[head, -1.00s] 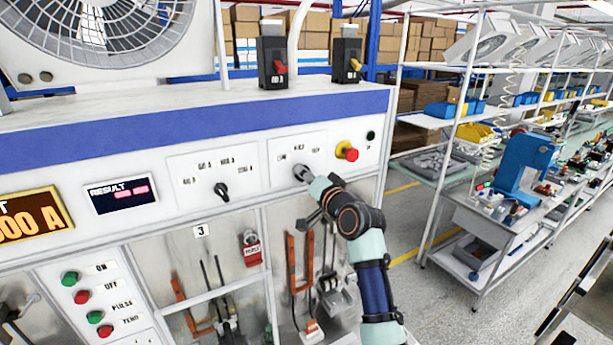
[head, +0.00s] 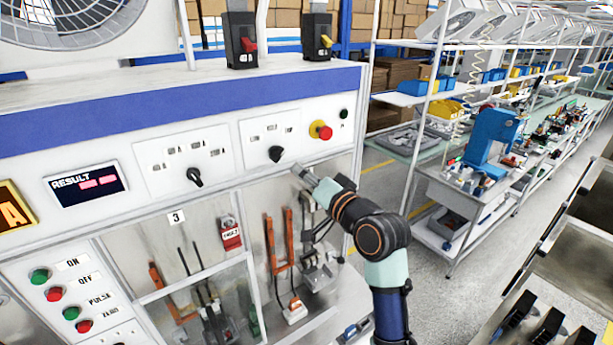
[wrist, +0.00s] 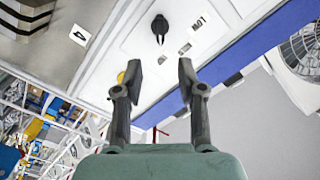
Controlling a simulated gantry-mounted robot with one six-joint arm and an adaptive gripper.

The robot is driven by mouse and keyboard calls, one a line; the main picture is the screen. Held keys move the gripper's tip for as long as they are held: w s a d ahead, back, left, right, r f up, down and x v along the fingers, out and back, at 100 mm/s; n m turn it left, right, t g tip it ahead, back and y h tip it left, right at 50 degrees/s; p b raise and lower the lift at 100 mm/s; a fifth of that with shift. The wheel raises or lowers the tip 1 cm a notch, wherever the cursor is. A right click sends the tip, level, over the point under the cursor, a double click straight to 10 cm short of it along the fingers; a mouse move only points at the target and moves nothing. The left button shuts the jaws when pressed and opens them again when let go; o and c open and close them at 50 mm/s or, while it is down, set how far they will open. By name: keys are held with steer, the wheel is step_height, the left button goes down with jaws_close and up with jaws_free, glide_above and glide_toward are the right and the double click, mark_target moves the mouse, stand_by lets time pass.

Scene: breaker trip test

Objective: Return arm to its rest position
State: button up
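My gripper (head: 303,172) is in front of the test bench's control panel, just right of and below the right selector knob (head: 276,154). In the wrist view my gripper (wrist: 160,68) has its two fingers spread apart with nothing between them. The black knob (wrist: 159,27) shows beyond the fingertips, apart from them. My arm reaches up to the panel from the lower right in the head view.
A red emergency button (head: 324,132) on a yellow base sits right of the knob. A left selector knob (head: 194,177) and a result display (head: 88,184) are on the panel. Two black breakers (head: 241,40) stand on top. The floor aisle (head: 385,180) at right is open.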

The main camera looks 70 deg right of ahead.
stand_by(0.7)
steer(key=w+a+f+n+y, duration=0.2)
steer(key=w+a+f, duration=0.1)
steer(key=a, duration=0.5)
steer(key=w+a+f+n+y, duration=0.2)
steer(key=w+a+f+n, duration=0.15)
steer(key=a, duration=0.45)
steer(key=w+a+f+n+y, duration=0.1)
steer(key=w+a+f+n, duration=0.2)
steer(key=a, duration=0.6)
steer(key=s+a+f+n+y, duration=0.1)
steer(key=s+a+f+n, duration=0.1)
steer(key=a, duration=0.7)
steer(key=s+a+f+n+g+y, duration=0.1)
steer(key=s+a+f+n+y, duration=0.1)
steer(key=a, duration=0.7)
steer(key=s+a+f+n+g+y, duration=0.1)
steer(key=s+a+f+n+y, duration=0.1)
steer(key=a, duration=0.7)
steer(key=shift+s+a+f+n, duration=0.2)
steer(key=shift+s+f+n, duration=0.55)
steer(key=shift+f, duration=0.15)
